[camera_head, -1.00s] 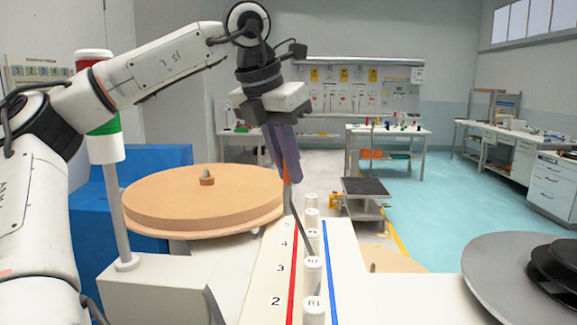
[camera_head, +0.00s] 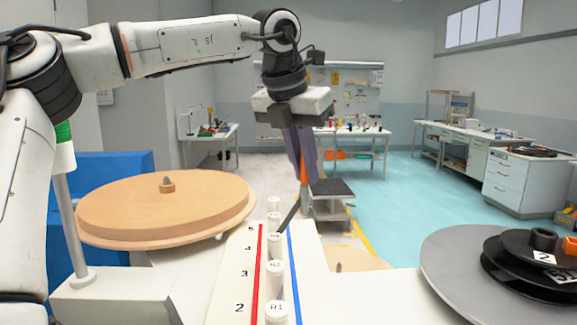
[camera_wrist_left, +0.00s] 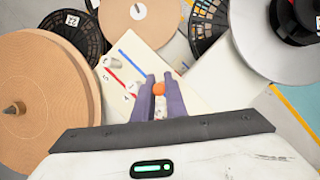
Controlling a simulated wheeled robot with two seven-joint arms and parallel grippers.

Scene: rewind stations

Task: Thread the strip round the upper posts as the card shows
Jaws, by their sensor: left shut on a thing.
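My left gripper (camera_head: 303,180) points down above the far end of the post row, a little to its right. Its purple fingers are shut on an orange tab (camera_head: 304,172), which also shows between the fingertips in the left wrist view (camera_wrist_left: 158,88). A dark strip (camera_head: 288,217) slants from below the gripper down left to the posts. Its path among the posts is partly hidden. White posts, including R1 (camera_head: 277,313) and R2 (camera_head: 275,273), stand in a row on a pale board (camera_head: 236,300). I cannot make out the card. My right gripper is not in view.
A red line (camera_head: 257,275) with numbers runs left of the posts, a blue line (camera_head: 296,275) right of them. A large tan disc (camera_head: 165,205) lies left. A grey disc (camera_head: 450,262) with black reels (camera_head: 528,262) lies right. Air above the board's right side is clear.

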